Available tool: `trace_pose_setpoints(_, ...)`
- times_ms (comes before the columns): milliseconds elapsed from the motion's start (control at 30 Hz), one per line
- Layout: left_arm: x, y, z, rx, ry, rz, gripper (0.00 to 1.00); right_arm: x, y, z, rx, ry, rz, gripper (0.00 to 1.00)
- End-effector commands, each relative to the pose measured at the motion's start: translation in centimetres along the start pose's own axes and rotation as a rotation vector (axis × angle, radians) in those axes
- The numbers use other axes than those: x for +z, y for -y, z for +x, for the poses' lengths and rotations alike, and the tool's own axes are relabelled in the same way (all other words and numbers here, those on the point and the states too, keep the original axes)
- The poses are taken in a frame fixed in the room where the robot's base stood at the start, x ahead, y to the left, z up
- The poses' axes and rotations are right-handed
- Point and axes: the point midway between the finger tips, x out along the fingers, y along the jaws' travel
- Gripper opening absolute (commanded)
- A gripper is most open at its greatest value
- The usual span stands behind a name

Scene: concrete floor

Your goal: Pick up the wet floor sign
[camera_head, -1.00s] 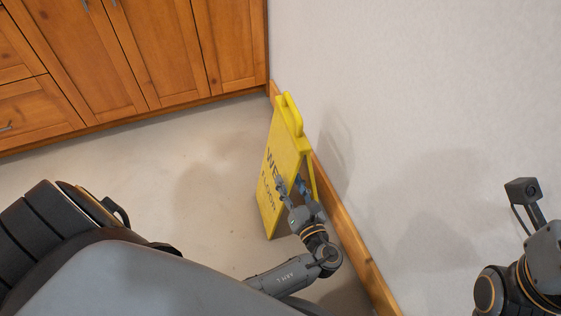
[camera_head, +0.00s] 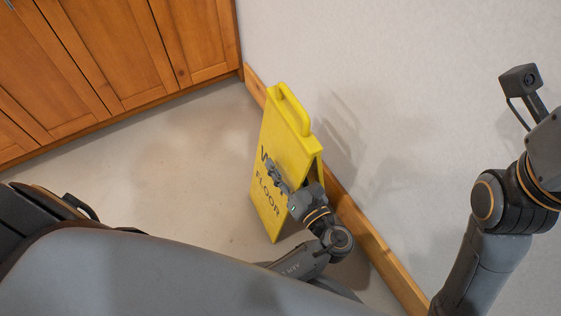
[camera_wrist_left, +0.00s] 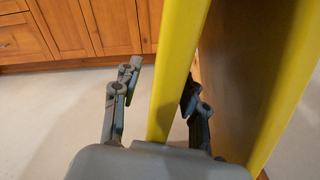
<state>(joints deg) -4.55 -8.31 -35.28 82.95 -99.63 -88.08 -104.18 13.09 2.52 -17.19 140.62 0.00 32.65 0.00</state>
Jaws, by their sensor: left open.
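The yellow wet floor sign (camera_head: 290,150) stands upright, opened as an A-frame, on the floor close to the wall. It has a loop handle on top and dark lettering on its front panel. My left gripper (camera_head: 281,178) is at the sign's near side edge, with one finger in front of the lettered panel. In the left wrist view the sign's panel edge (camera_wrist_left: 178,70) runs between the open fingers of my left gripper (camera_wrist_left: 160,82), one on each side. A gap shows on the left side; contact on the right is unclear. My right gripper is out of view.
A white wall with a wooden baseboard (camera_head: 365,237) runs close behind the sign. Wooden cabinets (camera_head: 110,60) stand at the upper left. The concrete floor (camera_head: 185,165) left of the sign is clear. My right arm is at the right, near the wall.

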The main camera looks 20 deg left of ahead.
Motion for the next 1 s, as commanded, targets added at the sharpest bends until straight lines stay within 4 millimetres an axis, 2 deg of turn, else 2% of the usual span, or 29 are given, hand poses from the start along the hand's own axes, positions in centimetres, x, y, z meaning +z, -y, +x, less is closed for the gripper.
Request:
trace_pose_setpoints(233,0.05,-0.01,-0.08,0.0,0.0,0.0,0.43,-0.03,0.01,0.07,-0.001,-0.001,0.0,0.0)
trace_pose_setpoints(400,0.04,-0.01,-0.06,0.0,0.0,0.0,0.08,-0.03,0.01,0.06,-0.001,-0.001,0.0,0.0)
trace_pose_setpoints(467,0.04,-0.01,-0.05,0.0,0.0,0.0,0.0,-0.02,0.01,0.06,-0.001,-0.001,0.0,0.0)
trace_pose_setpoints(1000,0.3,-0.12,0.0,0.002,0.003,0.002,0.0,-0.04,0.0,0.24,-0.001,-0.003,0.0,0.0)
